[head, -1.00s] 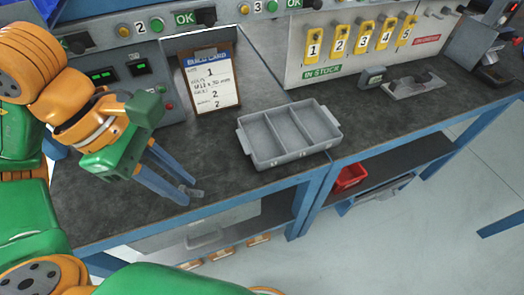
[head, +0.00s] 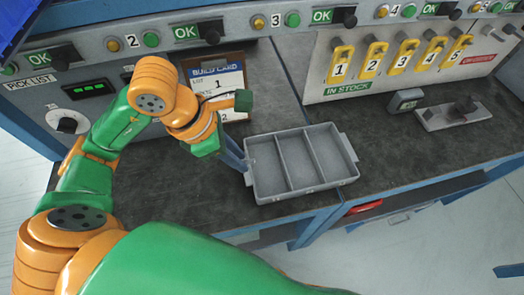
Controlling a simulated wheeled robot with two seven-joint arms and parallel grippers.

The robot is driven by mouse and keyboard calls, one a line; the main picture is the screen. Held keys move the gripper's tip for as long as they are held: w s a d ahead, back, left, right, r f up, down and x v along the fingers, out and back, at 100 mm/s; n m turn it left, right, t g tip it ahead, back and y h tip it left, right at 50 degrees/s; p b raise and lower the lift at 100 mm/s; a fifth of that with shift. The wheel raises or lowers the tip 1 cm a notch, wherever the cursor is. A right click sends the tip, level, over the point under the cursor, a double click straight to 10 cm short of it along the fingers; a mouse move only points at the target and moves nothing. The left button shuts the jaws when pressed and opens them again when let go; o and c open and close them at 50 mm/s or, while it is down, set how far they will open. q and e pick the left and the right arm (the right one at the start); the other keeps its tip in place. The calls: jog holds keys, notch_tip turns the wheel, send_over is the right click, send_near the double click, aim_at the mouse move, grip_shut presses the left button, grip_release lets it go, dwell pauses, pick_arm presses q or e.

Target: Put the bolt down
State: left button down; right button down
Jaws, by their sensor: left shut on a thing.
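My left gripper (head: 243,166) has its blue fingers pointing down at the left end of the grey three-compartment tray (head: 308,188). The fingers are shut on the bolt (head: 251,163), a small grey piece at the fingertips that is hard to make out against the grey tray. The fingertips appear over or just inside the tray's left wall, by the left compartment. I cannot tell whether the bolt touches the tray. The middle and right compartments look empty. My right gripper is not in view.
A build card (head: 222,82) stands behind my left wrist, partly covered by it. Yellow numbered tags (head: 372,62) hang on the back panel. A grey fixture (head: 455,113) sits to the right. A red bin (head: 364,207) is below.

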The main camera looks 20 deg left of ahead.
pick_arm(q)
send_over(267, 170)
jog(key=s+a, duration=0.1)
jog(key=f, duration=0.6)
jog(key=shift+a+f+b, duration=0.1)
jog(key=shift+a+b, duration=0.1)
jog(key=shift+b, duration=0.15)
notch_tip(267, 170, down, 3)
jog(key=shift+d+r, duration=0.1)
jog(key=shift+w+f, duration=0.1)
jog(key=shift+f, duration=0.25)
jog(key=shift+f, duration=0.1)
jog(key=shift+f, duration=0.15)
jog(key=c, duration=0.7)
grip_release()
jog(key=shift+c, duration=0.2)
jog(key=shift+r, duration=0.3)
jog(key=p+v, duration=0.1)
jog(key=v, duration=1.1)
